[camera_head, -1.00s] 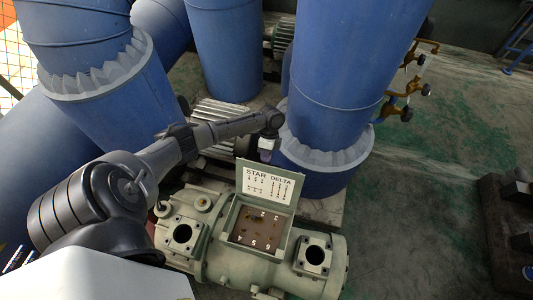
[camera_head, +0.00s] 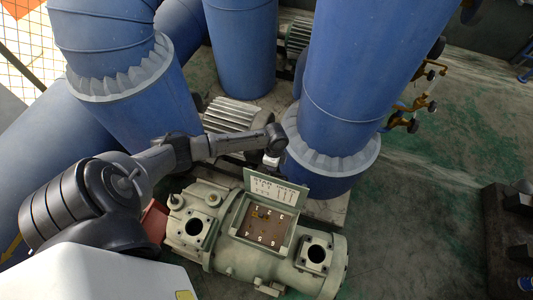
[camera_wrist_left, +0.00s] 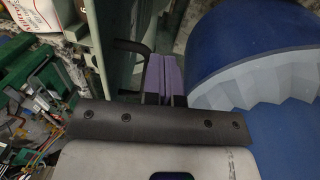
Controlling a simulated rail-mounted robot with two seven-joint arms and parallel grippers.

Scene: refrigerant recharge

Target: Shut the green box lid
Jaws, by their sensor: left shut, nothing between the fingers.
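The green box (camera_head: 238,226) sits open on top of a pale green machine, with a brown numbered terminal board inside. Its lid (camera_head: 276,189) stands raised along the far edge, its labelled inner face leaning over the box. My left gripper (camera_head: 270,158) is just behind the lid's upper edge, partly hidden there. In the left wrist view the purple fingers (camera_wrist_left: 165,76) are together with nothing between them. A grey-green panel edge, probably the lid (camera_wrist_left: 112,45), is close to their left; I cannot tell whether they touch. My right gripper is not in view.
A large blue pipe (camera_head: 335,90) with a grey collar rises right behind the lid, and it is close to the gripper in the wrist view (camera_wrist_left: 255,60). A ribbed motor (camera_head: 228,115) stands behind. Open floor (camera_head: 420,220) lies to the right.

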